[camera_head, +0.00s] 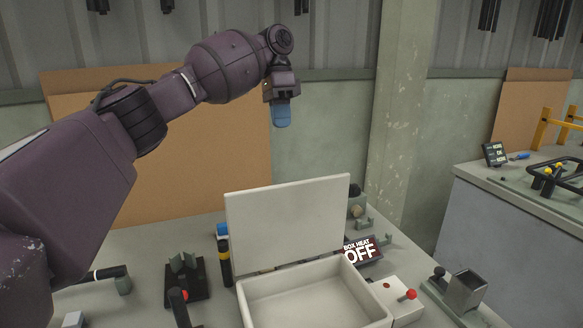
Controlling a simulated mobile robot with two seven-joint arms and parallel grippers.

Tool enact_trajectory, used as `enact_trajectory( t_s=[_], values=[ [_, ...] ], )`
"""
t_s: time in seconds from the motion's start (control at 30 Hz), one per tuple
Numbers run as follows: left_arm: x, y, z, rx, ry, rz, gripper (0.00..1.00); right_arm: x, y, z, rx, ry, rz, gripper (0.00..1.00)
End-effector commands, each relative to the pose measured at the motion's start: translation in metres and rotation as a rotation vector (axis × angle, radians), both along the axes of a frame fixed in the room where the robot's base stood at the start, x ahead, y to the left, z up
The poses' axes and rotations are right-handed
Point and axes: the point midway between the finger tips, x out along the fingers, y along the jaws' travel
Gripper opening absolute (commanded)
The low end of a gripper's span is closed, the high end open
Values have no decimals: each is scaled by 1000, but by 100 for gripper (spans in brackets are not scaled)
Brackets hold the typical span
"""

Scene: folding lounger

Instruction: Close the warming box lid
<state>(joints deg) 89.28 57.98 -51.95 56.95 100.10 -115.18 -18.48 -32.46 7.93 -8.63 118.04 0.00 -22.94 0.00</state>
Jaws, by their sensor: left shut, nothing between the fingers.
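The white warming box (311,300) stands on the bench at the bottom middle, and its inside looks empty. Its white lid (287,219) stands upright at the back of the box, so the box is open. My left gripper (281,117) is above the lid, apart from it, pointing down with its blue fingertips shut and empty. My left arm comes in from the left edge. My right gripper is not in view.
A dark sign (362,251) reading "BOX HEAT OFF" stands right of the lid. A white control block with a red knob (407,295) sits beside the box. Small fixtures (185,278) stand to the left. Another bench (520,212) is at the right.

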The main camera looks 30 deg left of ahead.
Motion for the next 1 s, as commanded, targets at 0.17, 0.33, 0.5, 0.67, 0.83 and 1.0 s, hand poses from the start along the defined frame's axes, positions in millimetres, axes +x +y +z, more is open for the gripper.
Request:
enact_trajectory(
  t_s=[0.17, 0.33, 0.5, 0.67, 0.83, 1.0],
  values=[
    [-3, -4, -27, 1, 7, -2, 0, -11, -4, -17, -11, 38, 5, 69],
    [-9, -10, -54, 2, 7, 0, 0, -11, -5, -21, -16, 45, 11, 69],
    [-16, -16, -80, 4, 4, 0, 0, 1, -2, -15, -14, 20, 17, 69],
    [-25, -27, -93, 3, -1, -2, 0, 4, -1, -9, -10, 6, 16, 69],
    [-37, -39, -96, 2, -1, 0, 0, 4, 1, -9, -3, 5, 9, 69],
    [-44, -47, -99, 2, 0, 2, 0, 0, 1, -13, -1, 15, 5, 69]
  ],
)
